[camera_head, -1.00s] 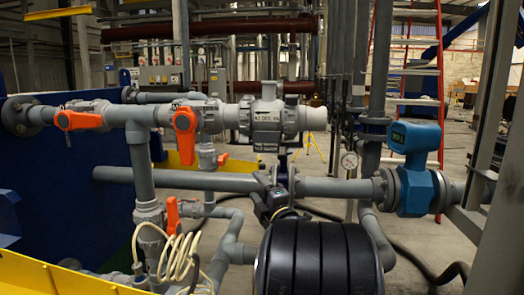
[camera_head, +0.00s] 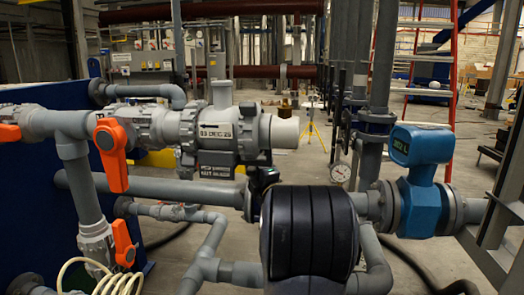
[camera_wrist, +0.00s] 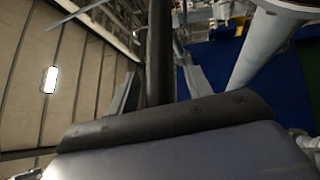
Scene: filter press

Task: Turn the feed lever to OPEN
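Several orange levers sit on grey pipe valves in the head view; I cannot read which is the feed lever. One orange lever (camera_head: 112,155) hangs down, slightly tilted, on the upper pipe. A lower orange lever (camera_head: 123,242) stands nearly upright on the vertical branch. Part of another orange lever (camera_head: 9,132) shows at the left edge. My gripper (camera_wrist: 160,72) shows two grey fingers apart in the wrist view, with a dark bar showing between them; I cannot tell its distance. No lever shows there. In the head view, my black ribbed arm part hides most of the gripper.
A grey labelled valve body (camera_head: 217,135) sits right of the levers. A blue meter (camera_head: 420,165) and a pressure gauge (camera_head: 340,172) are at the right. A pale coiled hose (camera_head: 100,275) is lower left. A blue panel (camera_wrist: 200,85) and grey pipe (camera_wrist: 260,50) fill the right of the wrist view.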

